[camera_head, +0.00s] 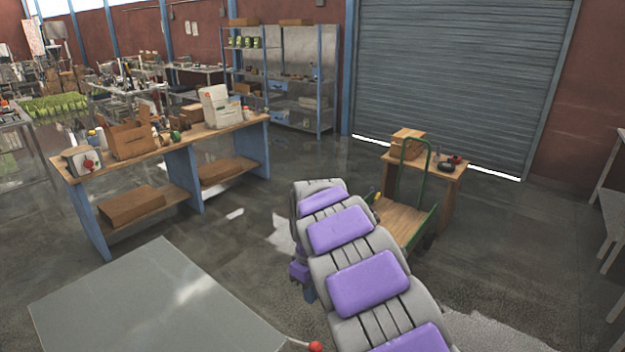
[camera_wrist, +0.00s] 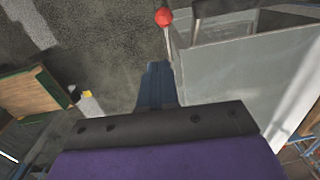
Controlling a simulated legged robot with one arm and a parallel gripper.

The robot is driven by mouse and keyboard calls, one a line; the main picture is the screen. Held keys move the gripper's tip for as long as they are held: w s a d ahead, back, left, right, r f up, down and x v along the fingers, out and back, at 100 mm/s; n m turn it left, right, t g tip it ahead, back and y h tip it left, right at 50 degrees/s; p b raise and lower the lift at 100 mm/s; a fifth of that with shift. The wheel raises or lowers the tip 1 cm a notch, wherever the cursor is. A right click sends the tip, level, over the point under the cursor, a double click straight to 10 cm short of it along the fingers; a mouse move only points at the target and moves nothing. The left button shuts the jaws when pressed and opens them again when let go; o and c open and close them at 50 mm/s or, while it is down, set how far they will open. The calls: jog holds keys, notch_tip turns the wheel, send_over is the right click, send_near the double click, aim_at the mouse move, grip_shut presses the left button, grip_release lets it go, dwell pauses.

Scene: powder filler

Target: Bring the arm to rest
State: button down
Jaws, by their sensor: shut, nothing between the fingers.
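My arm, grey with purple pads, stretches forward from the bottom right in the head view. Its far end hides most of my gripper there. In the wrist view my gripper (camera_wrist: 157,85) is a narrow dark blue shape beyond a black bracket. Its fingers are together and nothing shows between them. It hangs over the floor, apart from the grey table and the cart.
A grey table (camera_head: 150,305) fills the lower left, with a red-knobbed lever (camera_head: 315,346) at its edge; the knob also shows in the wrist view (camera_wrist: 163,17). A green-handled cart (camera_head: 402,222) stands just beyond my arm. A wooden workbench (camera_head: 235,132) stands left. Floor between is clear.

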jog(key=s+d+r+m+b, duration=0.1)
jog(key=s+d+r+m, duration=0.25)
jog(key=s+d, duration=0.35)
jog(key=s+d+r+m, duration=0.3)
jog(key=s+d+r, duration=0.15)
jog(key=s, duration=0.45)
jog(key=s+d+f+m, duration=0.1)
jog(key=s+f+m, duration=0.1)
jog(key=s, duration=1)
jog(key=s+d+f+m+g+b, duration=0.1)
jog(key=s+d+f, duration=0.1)
jog(key=s, duration=0.9)
jog(key=shift+s+d+m, duration=0.25)
jog(key=shift+s+m, duration=0.1)
jog(key=shift+s, duration=0.05)
jog(key=shift+a+f, duration=0.1)
jog(key=shift+a, duration=0.05)
